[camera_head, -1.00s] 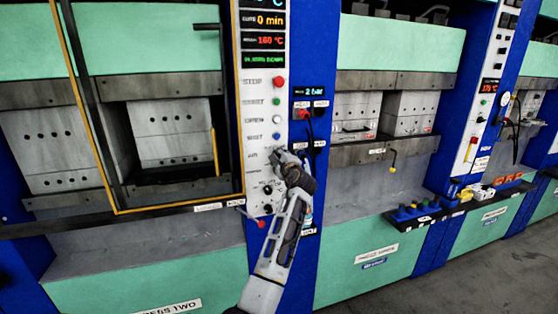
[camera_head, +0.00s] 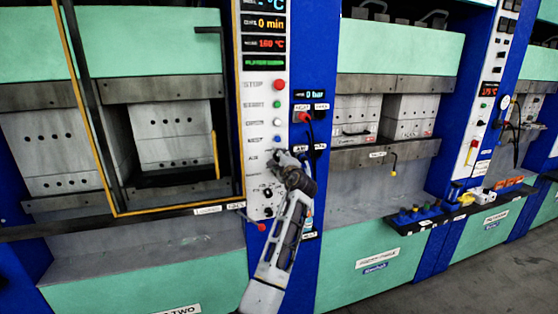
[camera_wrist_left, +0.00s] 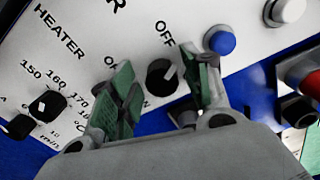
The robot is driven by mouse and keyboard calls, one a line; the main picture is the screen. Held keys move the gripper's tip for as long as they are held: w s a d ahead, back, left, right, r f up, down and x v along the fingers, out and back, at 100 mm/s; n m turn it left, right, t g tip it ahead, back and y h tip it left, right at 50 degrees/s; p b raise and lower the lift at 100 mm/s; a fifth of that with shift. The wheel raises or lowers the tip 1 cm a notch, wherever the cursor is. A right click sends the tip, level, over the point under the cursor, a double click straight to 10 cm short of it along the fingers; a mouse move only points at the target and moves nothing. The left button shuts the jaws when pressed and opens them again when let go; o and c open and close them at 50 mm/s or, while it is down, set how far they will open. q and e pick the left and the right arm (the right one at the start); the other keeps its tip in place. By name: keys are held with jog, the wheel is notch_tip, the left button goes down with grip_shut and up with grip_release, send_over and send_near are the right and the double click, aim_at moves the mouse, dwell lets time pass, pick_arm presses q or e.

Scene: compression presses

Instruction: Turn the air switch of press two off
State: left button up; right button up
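The air switch (camera_wrist_left: 163,77) of press two is a black round knob with a pale pointer line, on the white control panel (camera_head: 264,120). In the left wrist view its pointer leans up and right toward the "OFF" lettering; "ON" is at its left, partly covered by a finger. My left gripper (camera_wrist_left: 162,88) is open, one finger on each side of the knob, with gaps visible between the fingers and the knob. In the head view this gripper (camera_head: 281,160) covers the knob. The small display (camera_head: 310,95) beside the panel reads 0 bar. My right gripper is not in view.
A blue button (camera_wrist_left: 221,42) and a white button (camera_wrist_left: 286,10) lie close by the right finger. A heater dial (camera_wrist_left: 46,105) is at the left. A red-tipped lever (camera_head: 259,226) sticks out below the panel. Press two's open chamber (camera_head: 170,140) is left of the panel.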

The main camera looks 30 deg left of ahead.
pick_arm(q)
jog(key=v, duration=1.2)
dwell(0.5)
dwell(0.6)
